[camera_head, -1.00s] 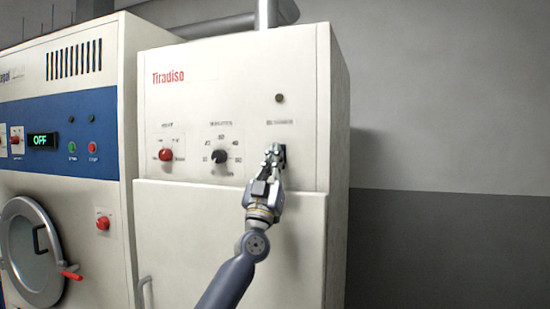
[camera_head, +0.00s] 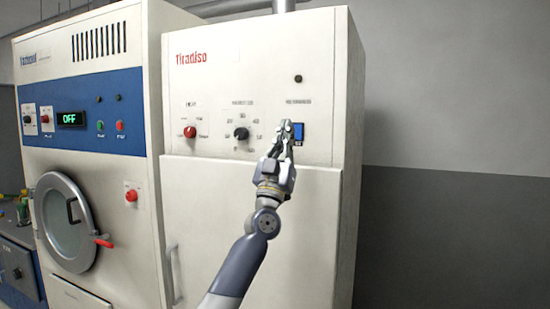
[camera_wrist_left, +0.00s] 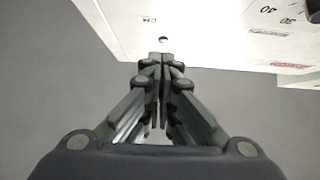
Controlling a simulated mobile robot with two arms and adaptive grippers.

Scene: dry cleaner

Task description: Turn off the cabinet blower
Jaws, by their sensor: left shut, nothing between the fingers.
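The white Tiradiso cabinet (camera_head: 240,75) stands in the middle of the head view. On the right of its panel is a blue rocker switch (camera_head: 299,131) with a dark frame, under a small label. A small round dark lamp (camera_head: 298,79) sits above it, unlit. My left gripper (camera_head: 285,127) is shut and empty, with its fingertips just left of the switch in the picture. I cannot tell if they touch it. In the wrist view the closed fingers (camera_wrist_left: 163,62) point toward the white panel (camera_wrist_left: 200,25); the switch is not seen there.
A red knob (camera_head: 190,132) and a black dial (camera_head: 241,133) are left of the switch. A machine with a blue panel (camera_head: 85,90), an OFF display (camera_head: 71,119) and a round door (camera_head: 65,222) stands left. The space in front of the grey wall (camera_head: 450,230) at right is clear.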

